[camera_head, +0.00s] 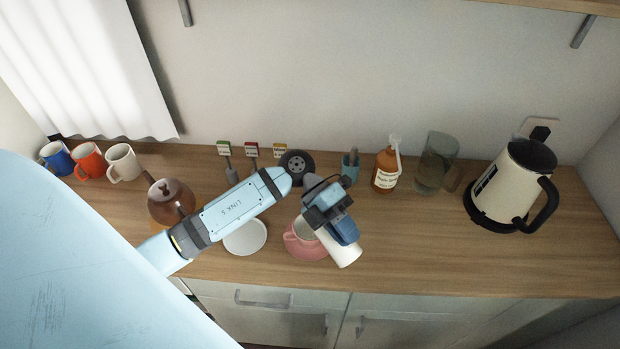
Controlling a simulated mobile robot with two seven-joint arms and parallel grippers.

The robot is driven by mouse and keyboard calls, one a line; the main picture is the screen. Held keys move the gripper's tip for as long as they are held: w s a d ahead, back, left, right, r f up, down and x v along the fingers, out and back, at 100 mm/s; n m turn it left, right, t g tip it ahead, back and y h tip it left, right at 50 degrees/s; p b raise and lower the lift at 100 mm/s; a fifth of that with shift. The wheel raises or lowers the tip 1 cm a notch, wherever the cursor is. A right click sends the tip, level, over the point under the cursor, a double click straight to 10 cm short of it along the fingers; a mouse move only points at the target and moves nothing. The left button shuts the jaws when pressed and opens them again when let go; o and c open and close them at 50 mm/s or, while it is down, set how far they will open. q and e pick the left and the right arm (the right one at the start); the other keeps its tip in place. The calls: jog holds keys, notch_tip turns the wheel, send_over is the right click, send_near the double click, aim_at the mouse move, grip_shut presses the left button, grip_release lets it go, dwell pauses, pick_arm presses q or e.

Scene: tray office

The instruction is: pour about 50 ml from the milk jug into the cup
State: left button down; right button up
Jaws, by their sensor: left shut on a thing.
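My left gripper (343,226) reaches over the counter from the left and is shut on a white milk jug (341,251). The jug is tilted, its visible end pointing to the lower right; the gripper hides its other end. A pink cup (302,248) is just left of the jug and partly behind it and the gripper. I cannot tell whether the jug touches the cup. No stream of milk shows, and the cup's contents cannot be made out. My right gripper is out of view.
A white saucer (246,238) is left of the cup. A brown teapot (170,200) and three mugs (90,162) stand further left. A syrup bottle (386,172), glass pitcher (434,165) and kettle (510,185) stand right. The counter's right front (430,250) is clear.

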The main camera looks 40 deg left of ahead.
aim_at(357, 256)
pick_arm(q)
jog(key=shift+a+r, duration=0.1)
jog(key=shift+r, duration=0.05)
jog(key=d+f+y+p, duration=0.2)
jog(key=y, duration=0.1)
jog(key=shift+s+f+t+p, duration=0.15)
jog(key=shift+f+t+p, duration=0.1)
jog(key=shift+t+p, duration=0.1)
jog(key=shift+d+f+y+p, duration=0.15)
jog(key=shift+f+y+p, duration=0.05)
jog(key=shift+y+p, duration=0.25)
jog(key=shift+s+d+f+t+y+p, duration=0.15)
jog(key=shift+d+f+t+y+p, duration=0.2)
jog(key=shift+f+y+p, duration=0.4)
jog(key=shift+s+d+f+y, duration=0.15)
jog(key=shift+d+f+y, duration=0.2)
jog(key=shift+d+y, duration=0.3)
jog(key=shift+d+p, duration=0.1)
jog(key=shift+p, duration=0.2)
